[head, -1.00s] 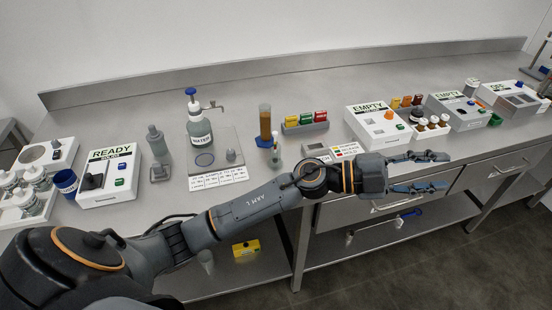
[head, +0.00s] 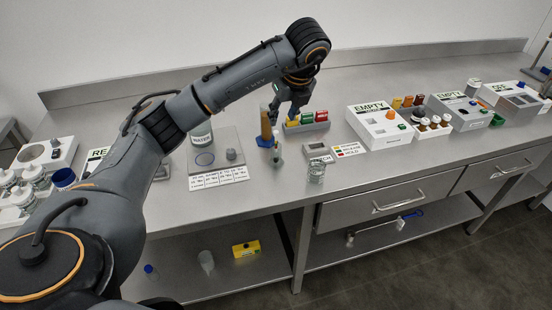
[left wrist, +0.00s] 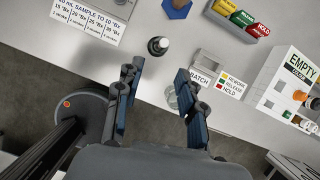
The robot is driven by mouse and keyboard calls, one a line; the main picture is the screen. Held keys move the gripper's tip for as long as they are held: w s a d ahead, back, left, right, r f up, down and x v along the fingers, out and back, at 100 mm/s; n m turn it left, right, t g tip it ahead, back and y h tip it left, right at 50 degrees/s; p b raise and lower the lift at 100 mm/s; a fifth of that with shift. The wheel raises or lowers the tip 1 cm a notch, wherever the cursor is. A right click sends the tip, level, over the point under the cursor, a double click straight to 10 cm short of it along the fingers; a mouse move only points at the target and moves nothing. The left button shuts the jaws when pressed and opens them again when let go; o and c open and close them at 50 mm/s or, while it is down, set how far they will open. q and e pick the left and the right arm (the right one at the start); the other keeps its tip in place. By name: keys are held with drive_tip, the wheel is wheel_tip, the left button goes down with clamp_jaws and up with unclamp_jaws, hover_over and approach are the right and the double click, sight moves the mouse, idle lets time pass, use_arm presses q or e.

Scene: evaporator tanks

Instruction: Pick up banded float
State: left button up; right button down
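I cannot clearly pick out bands on any float. A small dark-topped upright item (head: 277,153), possibly the float, stands on the bench in front of the brown-filled cylinder (head: 265,124). In the left wrist view a dark round top (left wrist: 158,45), apparently the same item, lies just beyond and between my fingertips. My left gripper (head: 288,108) points down above the bench, beside the cylinder in the head view. In the left wrist view my left gripper (left wrist: 158,75) has its fingers wide apart with nothing held. My right gripper is not in view.
A clear glass (head: 316,172) stands near the bench's front edge. Red, yellow and green blocks sit in a grey rack (head: 306,127) close to the gripper. A white EMPTY box (head: 380,126) is to the right. My left arm partly hides the READY box and water bottle.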

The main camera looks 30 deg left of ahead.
sight(277, 133)
use_arm(q)
drive_tip(key=p+x, duration=0.1)
drive_tip(key=x, duration=0.7)
drive_tip(key=shift+w+a, duration=0.1)
drive_tip(key=shift+w, duration=0.05)
drive_tip(key=p+x, duration=0.1)
drive_tip(key=x, duration=0.3)
drive_tip(key=shift+w+f, duration=0.1)
drive_tip(key=shift+w, duration=0.1)
drive_tip(key=c, duration=0.8)
